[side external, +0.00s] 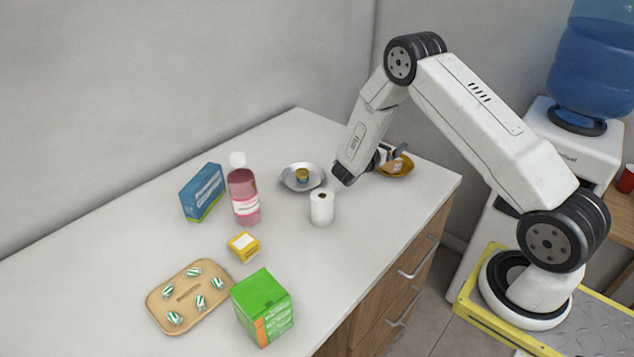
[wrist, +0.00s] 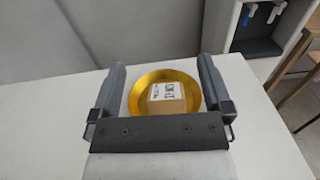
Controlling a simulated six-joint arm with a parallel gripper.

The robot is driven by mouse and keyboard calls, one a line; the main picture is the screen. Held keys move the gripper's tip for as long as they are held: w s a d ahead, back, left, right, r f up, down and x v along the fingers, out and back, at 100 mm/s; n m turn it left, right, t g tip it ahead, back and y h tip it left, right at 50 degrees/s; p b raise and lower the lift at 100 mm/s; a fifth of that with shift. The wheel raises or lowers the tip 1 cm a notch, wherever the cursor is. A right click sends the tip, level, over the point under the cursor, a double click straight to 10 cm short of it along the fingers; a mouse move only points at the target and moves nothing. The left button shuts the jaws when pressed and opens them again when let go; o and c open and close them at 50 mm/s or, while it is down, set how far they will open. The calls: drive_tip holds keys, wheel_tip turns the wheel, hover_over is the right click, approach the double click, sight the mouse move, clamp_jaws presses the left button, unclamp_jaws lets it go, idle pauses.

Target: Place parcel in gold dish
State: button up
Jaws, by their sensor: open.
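The gold dish (wrist: 192,89) lies on the counter between my gripper's fingers as the wrist view sees it. A small brown parcel (wrist: 167,99) with a white printed label sits within the dish's outline. In the side view the gold dish (side external: 404,168) is at the counter's right end, with the parcel (side external: 397,166) at it. My gripper (side external: 383,156) is at the dish, partly hidden behind my arm. Its fingers (wrist: 160,82) are spread wide in the wrist view, one on each side of the parcel, with gaps showing.
A silver dish (side external: 288,178) holding a small item and a white roll (side external: 322,209) stand left of my gripper. A pink bottle (side external: 244,198), blue box (side external: 203,192), yellow box (side external: 243,247), green box (side external: 264,306) and candy tray (side external: 158,303) stand further left. The counter's front edge is near.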

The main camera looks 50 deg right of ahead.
idle(0.5)
drive_tip(key=s+a+r+m+t+y, duration=0.1)
drive_tip(key=s+a+m+y, duration=0.3)
drive_tip(key=a, duration=0.5)
drive_tip(key=s+a+r+m+t+y, duration=0.1)
drive_tip(key=s+a+m+y, duration=0.4)
drive_tip(key=a, duration=0.5)
drive_tip(key=s+a+r+m+t+y, duration=0.1)
drive_tip(key=s+a+r+m+y, duration=0.2)
drive_tip(key=a+m+y, duration=0.5)
drive_tip(key=shift+s+a+r+m+y, duration=0.3)
drive_tip(key=shift+s+a+y, duration=0.2)
drive_tip(key=shift+s+a, duration=0.25)
drive_tip(key=shift+w, duration=0.1)
